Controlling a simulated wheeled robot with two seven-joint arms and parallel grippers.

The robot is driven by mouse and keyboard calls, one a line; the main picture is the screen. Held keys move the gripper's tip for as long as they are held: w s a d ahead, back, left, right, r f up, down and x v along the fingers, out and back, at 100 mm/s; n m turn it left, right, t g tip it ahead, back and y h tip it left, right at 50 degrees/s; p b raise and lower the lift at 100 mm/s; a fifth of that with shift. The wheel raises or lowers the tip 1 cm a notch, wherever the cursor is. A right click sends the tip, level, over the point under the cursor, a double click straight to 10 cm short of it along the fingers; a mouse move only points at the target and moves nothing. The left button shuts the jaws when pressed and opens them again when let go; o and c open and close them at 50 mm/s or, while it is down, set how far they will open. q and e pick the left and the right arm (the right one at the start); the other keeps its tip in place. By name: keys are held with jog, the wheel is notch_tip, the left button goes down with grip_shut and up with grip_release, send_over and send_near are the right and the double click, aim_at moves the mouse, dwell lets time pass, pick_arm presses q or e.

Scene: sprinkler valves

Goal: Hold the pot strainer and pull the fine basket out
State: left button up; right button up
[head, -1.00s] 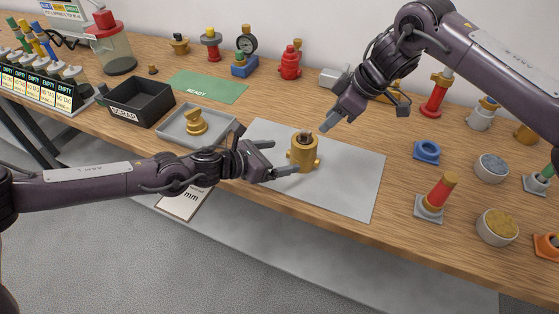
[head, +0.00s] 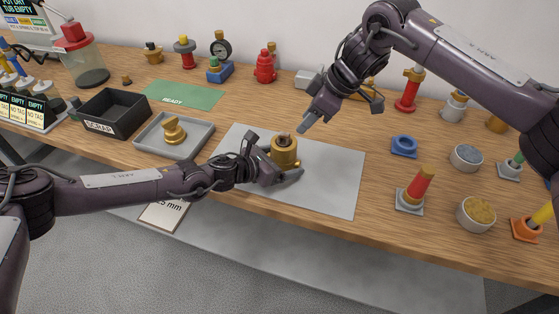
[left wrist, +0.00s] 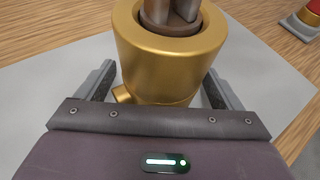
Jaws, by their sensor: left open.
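The pot strainer, a brass pot (head: 284,155), stands upright on the grey mat. It also fills the top middle of the left wrist view (left wrist: 170,55). A brown part, likely the fine basket (head: 283,138), sits in its open top; in the left wrist view (left wrist: 168,15) it rises from the mouth. My left gripper (head: 288,174) is low at the pot's near side. Its fingers are open, one on each side of the pot, with gaps showing in the left wrist view. My right gripper (head: 307,122) hangs above and right of the pot, apart from it; its opening is unclear.
The grey mat (head: 335,185) has free room right of the pot. A grey tray (head: 150,150) with a brass piece (head: 173,130) and a black SCRAP box (head: 112,115) lie left.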

aim_at(282, 133)
pick_arm(q)
jog(key=shift+c, duration=0.3)
jog(key=c, duration=1.4)
jog(key=o, duration=0.7)
jog(key=c, duration=0.4)
pick_arm(e)
jog(key=shift+c, duration=0.2)
jog(key=shift+w+a+f, duration=0.3)
jog(key=shift+a+f, duration=0.65)
jog(key=shift+w+a+f, duration=0.3)
jog(key=shift+a+f, duration=0.6)
jog(key=shift+f, duration=0.1)
jog(key=shift+w+a+f, duration=0.3)
jog(key=shift+a+f, duration=0.65)
